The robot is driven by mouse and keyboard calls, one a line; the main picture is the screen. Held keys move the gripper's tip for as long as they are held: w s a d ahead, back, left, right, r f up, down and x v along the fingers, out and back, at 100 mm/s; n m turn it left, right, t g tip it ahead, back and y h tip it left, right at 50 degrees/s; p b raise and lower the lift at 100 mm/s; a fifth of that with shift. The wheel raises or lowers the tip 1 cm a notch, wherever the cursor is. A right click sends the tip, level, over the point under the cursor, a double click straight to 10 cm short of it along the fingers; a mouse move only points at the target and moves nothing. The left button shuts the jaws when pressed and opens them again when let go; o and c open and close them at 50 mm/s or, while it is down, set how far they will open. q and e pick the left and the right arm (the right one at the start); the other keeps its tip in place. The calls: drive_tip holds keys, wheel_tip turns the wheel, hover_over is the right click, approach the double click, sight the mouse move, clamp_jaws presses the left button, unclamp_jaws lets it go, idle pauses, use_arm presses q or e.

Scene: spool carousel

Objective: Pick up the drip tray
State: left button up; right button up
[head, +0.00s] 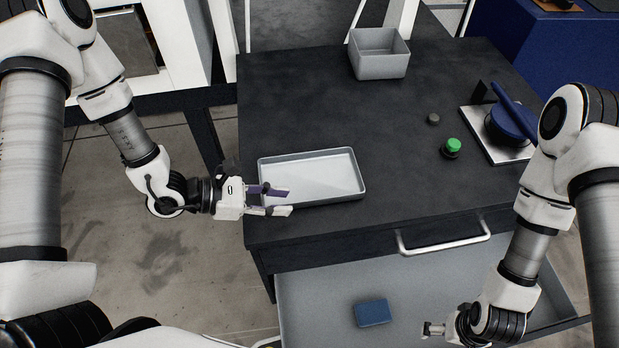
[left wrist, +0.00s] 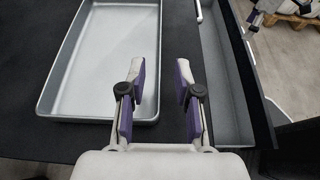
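The drip tray (head: 335,157) is a shallow grey rectangular tray lying flat on the dark worktop, near its front left. In the left wrist view the drip tray (left wrist: 104,108) fills the left side. My left gripper (head: 281,201) is at the tray's front left corner, with its purple-padded fingers apart and nothing gripped. In the left wrist view, the tray's near long wall shows between the fingertips (left wrist: 160,72); I cannot tell whether they touch it. My right gripper (head: 431,328) is low at the right, over the open drawer and away from the tray; its fingers are too small to read.
An open grey drawer (head: 330,285) with a bar handle (head: 443,247) juts out below the worktop and holds a blue box (head: 373,313). A grey bin (head: 379,62) stands at the back. A green button (head: 453,146) and a blue-handled device (head: 510,122) are at the right.

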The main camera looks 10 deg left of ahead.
sight(306, 201)
use_arm(q)
drive_tip(key=x, duration=0.4)
drive_tip(key=shift+w+d+r, duration=0.1)
drive_tip(key=shift+d, duration=0.35)
drive_tip(key=shift+a, duration=0.1)
clamp_jaws()
drive_tip(key=shift+r, duration=0.1)
